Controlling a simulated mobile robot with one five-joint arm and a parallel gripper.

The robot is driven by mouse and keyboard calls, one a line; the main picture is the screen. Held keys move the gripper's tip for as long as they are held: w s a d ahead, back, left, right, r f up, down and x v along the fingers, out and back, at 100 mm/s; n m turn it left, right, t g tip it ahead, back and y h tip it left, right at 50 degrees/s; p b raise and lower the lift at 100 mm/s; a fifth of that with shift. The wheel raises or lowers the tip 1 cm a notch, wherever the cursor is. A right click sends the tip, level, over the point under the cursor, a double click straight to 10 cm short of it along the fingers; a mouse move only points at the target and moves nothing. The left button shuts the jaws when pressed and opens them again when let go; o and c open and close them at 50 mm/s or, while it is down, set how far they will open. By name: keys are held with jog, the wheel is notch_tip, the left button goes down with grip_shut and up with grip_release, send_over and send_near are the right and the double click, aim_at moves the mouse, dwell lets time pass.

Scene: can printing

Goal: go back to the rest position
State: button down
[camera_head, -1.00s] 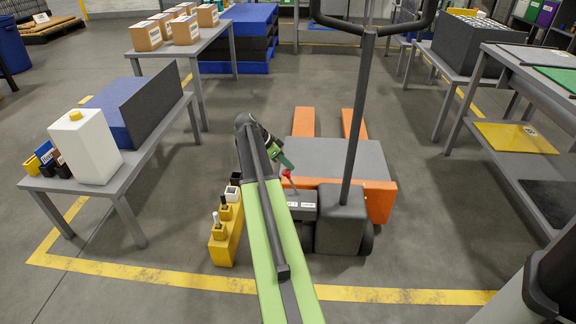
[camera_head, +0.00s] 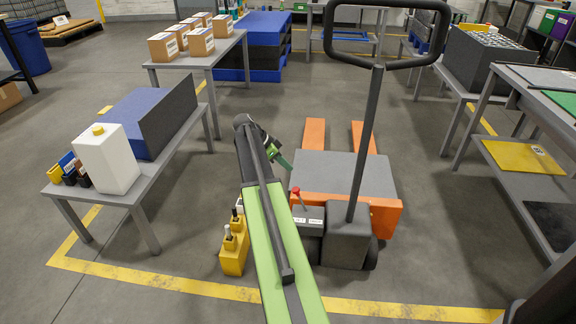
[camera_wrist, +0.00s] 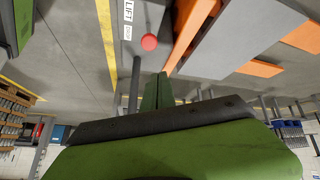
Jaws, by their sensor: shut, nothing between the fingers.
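My gripper (camera_head: 286,164) shows in the head view as a small green tip past the end of my arm, left of the orange pallet jack (camera_head: 385,218). In the wrist view my gripper (camera_wrist: 165,88) has its two green fingers together with nothing between them. The jack's red-knobbed lever (camera_head: 297,192) stands close to my gripper in the head view. In the wrist view its red knob (camera_wrist: 149,42) sits beyond the fingertips, apart from them. My arm hides part of the yellow holder.
The yellow holder (camera_head: 234,261) with small bottles stands on the floor left of my arm. A left table (camera_head: 150,208) carries a white jug (camera_head: 108,160) and a blue box. A right workbench (camera_head: 497,130) stands beyond the jack's tall handle (camera_head: 368,130).

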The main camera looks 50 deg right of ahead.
jog(key=w+a+n+t, duration=0.1)
jog(key=w+a+n, duration=0.1)
jog(key=w+a, duration=0.75)
jog(key=a+f+n+t, duration=0.2)
jog(key=a+n, duration=0.3)
jog(key=a, duration=1.8)
jog(key=s+a+f+n+t+y, duration=0.1)
jog(key=s+a+n+y, duration=0.25)
jog(key=a+n, duration=0.6)
jog(key=s+a+f+n+t+y, duration=0.15)
jog(key=s+a+n, duration=0.4)
jog(key=a, duration=0.75)
notch_tip(320, 180, up, 32)
jog(key=w+n+p, duration=0.2)
jog(key=p, duration=2.9)
jog(key=shift+d+f+p, duration=0.15)
jog(key=shift+f+p, duration=0.1)
jog(key=shift+p, duration=0.15)
